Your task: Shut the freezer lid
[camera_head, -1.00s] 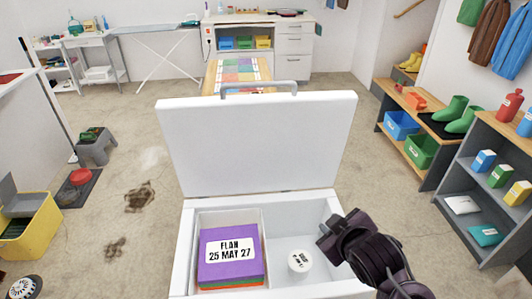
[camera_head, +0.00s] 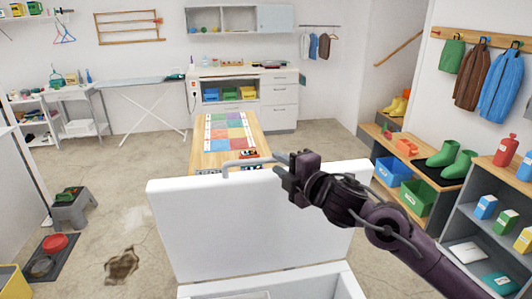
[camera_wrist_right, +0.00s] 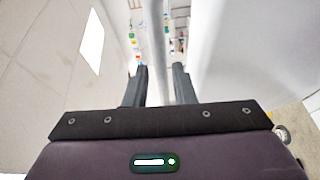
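The white freezer lid (camera_head: 215,230) stands raised in the head view, with its broad face toward me. A grey bar handle (camera_head: 238,161) runs along its top edge. My right gripper (camera_head: 284,172) is at the right end of the handle. In the right wrist view, the fingers of my right gripper (camera_wrist_right: 161,85) are apart, with the grey handle bar (camera_wrist_right: 157,40) running between them. I cannot tell whether either finger touches the bar. Only the upper rim of the freezer body (camera_head: 340,284) shows at the bottom of the head view. My left gripper is not in view.
A wooden table (camera_head: 254,132) with a coloured grid stands behind the lid. Grey shelves (camera_head: 466,225) with bottles and boxes are on the right, near my right arm. The floor left of the freezer is mostly clear.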

